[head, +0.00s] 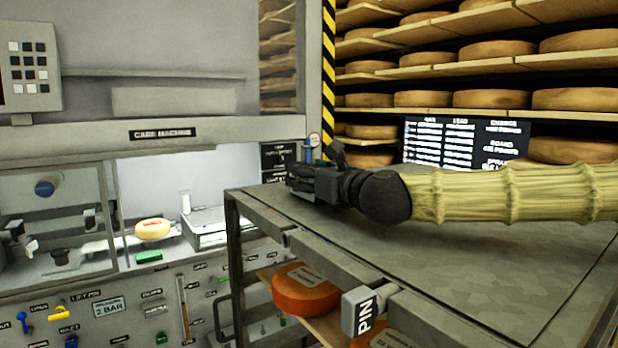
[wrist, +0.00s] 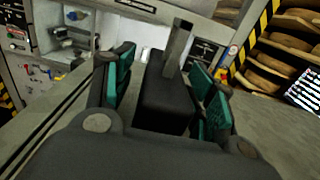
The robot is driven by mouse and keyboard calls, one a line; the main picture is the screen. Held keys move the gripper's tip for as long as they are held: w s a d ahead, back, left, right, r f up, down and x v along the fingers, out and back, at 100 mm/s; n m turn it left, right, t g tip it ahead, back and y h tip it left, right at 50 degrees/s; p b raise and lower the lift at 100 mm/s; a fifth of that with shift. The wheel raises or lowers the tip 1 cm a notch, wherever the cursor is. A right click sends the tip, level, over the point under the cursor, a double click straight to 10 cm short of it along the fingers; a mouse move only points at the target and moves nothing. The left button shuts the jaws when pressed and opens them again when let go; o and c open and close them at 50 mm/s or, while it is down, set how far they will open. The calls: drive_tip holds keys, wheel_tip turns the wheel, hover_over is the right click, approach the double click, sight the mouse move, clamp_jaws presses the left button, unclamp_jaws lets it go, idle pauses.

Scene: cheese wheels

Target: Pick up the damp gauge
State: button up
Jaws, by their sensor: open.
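A dark box with a grey upright strip (wrist: 165,100) stands between the fingers in the wrist view. It looks like the damp gauge, though no label on it is readable. My gripper (wrist: 160,92) is open, with green-padded fingers on either side of the box. I cannot tell whether either pad touches it. In the head view my gripper (head: 300,180) is low over the far left part of the grey tabletop (head: 470,255). There the box cannot be told apart from the dark gripper.
A small round sign (head: 314,139) and blue and yellow parts stand just beyond the gripper. A striped post (head: 328,70) rises behind. The cheese machine (head: 160,133) is at left, cheese shelves (head: 430,110) behind. An orange cheese wheel (head: 305,288) sits below the tabletop. The tabletop's front is clear.

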drive_tip(key=c, duration=1.2)
drive_tip(key=shift+w+r, duration=0.1)
drive_tip(key=shift+r+b, duration=0.65)
drive_tip(key=shift+r, duration=0.6)
drive_tip(key=s+d+r+b, duration=0.2)
drive_tip(key=s+b, duration=0.2)
drive_tip(key=s, duration=1.2)
drive_tip(key=shift+d+r+b, duration=0.15)
drive_tip(key=shift+b, duration=0.2)
